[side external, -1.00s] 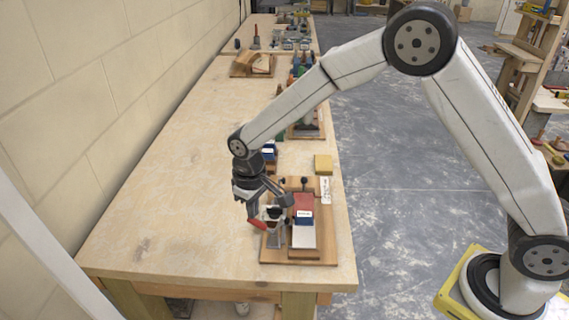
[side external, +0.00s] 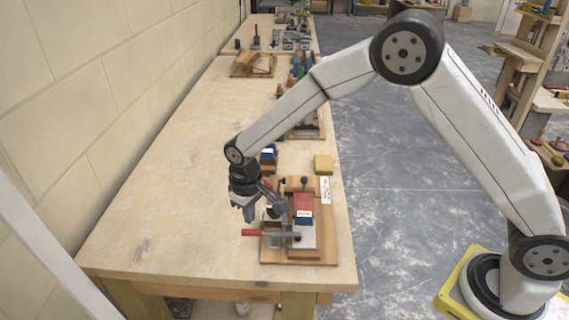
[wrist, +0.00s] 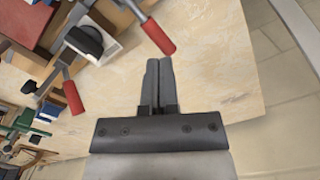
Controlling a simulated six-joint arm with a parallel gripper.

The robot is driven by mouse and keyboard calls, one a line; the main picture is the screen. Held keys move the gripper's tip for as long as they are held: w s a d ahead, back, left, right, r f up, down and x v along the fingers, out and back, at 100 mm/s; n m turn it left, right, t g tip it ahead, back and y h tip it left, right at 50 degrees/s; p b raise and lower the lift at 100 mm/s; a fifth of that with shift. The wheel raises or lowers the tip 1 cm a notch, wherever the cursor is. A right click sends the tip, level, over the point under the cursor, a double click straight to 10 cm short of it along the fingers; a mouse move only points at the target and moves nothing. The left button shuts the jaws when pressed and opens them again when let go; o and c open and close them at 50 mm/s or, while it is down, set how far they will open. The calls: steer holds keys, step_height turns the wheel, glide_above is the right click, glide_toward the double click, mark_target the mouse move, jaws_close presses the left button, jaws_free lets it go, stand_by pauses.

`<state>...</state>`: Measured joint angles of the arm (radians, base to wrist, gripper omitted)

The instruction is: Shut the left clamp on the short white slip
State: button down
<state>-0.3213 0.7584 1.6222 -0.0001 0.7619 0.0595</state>
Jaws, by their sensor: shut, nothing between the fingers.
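The near clamp's red handle (side external: 252,232) lies level, pointing left. Its grey bar (side external: 279,234) reaches right across a white slip (side external: 304,240) on the wooden fixture board (side external: 325,258). The dark tip (side external: 297,237) is over the slip; I cannot tell whether it presses on it. A red block (side external: 304,202) sits behind the slip. My gripper (side external: 249,217) is shut and empty, above the table just left of the fixture. In the wrist view its fingertips (wrist: 159,62) are apart from two red handles, one above (wrist: 158,37) and one to the left (wrist: 73,97).
A yellow block (side external: 323,164) and a slip of paper with markings (side external: 326,190) lie near the table's right edge. Other fixtures stand farther back. The bench (side external: 170,200) left of my gripper is clear, up to the block wall (side external: 90,100).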

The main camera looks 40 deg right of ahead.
mark_target(251, 231)
steer(key=shift+r, duration=0.1)
step_height(251, 231, up, 7)
stand_by(0.9)
steer(key=s+d+m+t, duration=0.2)
steer(key=s+d+m, duration=0.1)
steer(key=s+d, duration=1.2)
steer(key=s, duration=0.4)
steer(key=shift+d+t, duration=0.3)
steer(key=shift+d, duration=0.05)
steer(key=shift+w, duration=0.1)
